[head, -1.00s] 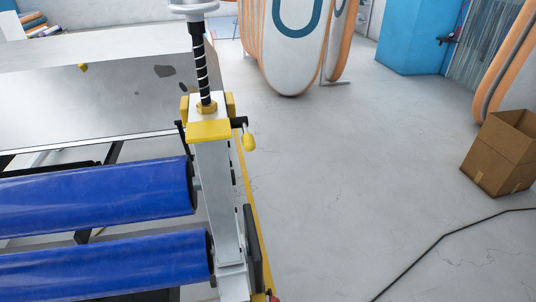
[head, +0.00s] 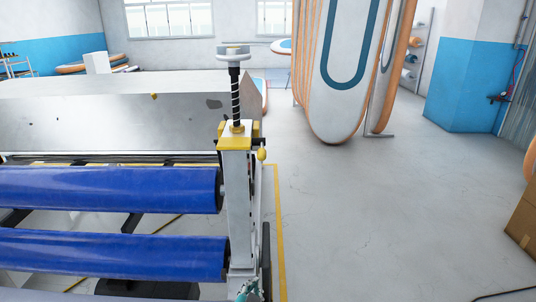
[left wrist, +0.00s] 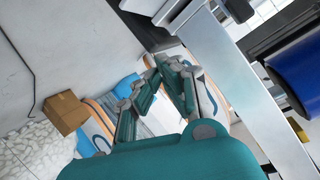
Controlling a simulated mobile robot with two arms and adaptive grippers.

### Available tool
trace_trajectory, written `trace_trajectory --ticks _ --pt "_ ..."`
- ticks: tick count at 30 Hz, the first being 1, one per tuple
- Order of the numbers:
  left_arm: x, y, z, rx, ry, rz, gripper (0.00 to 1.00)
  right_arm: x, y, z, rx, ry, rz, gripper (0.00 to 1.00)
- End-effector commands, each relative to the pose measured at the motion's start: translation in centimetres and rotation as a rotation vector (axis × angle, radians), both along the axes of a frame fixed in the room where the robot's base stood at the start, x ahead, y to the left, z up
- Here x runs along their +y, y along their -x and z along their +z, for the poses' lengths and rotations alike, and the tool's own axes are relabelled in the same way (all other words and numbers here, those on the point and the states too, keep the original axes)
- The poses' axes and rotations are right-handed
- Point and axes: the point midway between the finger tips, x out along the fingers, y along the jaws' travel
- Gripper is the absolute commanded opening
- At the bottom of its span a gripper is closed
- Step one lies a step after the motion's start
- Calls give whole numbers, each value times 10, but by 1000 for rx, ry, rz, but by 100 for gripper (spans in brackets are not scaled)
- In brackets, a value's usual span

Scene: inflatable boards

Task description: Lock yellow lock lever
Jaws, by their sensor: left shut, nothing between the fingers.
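The yellow lock lever (head: 262,155) is a small yellow knob on a dark pivot at the right side of the white post (head: 240,205), just below the yellow collar (head: 234,143). The knob hangs downward. My left gripper (head: 250,288) shows only as a small teal and grey part at the bottom edge, low by the foot of the post and well below the lever. In the left wrist view its teal fingers (left wrist: 166,72) are shut and empty, close beside the white post. The lever cannot be made out there. My right gripper is in neither view.
Two blue rollers (head: 110,188) run left from the post. A metal table (head: 110,118) stands behind them. A threaded screw with a white handwheel (head: 233,50) rises above the collar. Open floor lies to the right, with a cardboard box (head: 523,222) at the edge.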

Motion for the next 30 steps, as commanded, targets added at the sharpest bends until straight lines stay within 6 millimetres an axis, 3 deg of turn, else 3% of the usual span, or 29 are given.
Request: trace_trajectory --ticks 1,5,8,9,12,15,18,21,30 --pt "-7 -9 29 -52 5 -4 0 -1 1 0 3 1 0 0" --pt "-22 -26 111 -198 9 -10 0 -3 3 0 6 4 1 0" --pt "-34 -31 189 -338 20 -10 0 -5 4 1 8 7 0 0" --pt "-38 -30 221 -396 25 -8 0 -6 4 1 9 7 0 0" --pt "-43 -22 290 -523 41 1 0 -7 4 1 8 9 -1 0" --pt "-46 -10 342 -620 57 10 0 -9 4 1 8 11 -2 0" --pt "-46 0 374 -681 70 16 0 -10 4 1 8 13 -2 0" --pt "-46 6 390 -713 77 22 0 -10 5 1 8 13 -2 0" --pt "-46 7 394 -721 79 22 0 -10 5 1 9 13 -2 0"
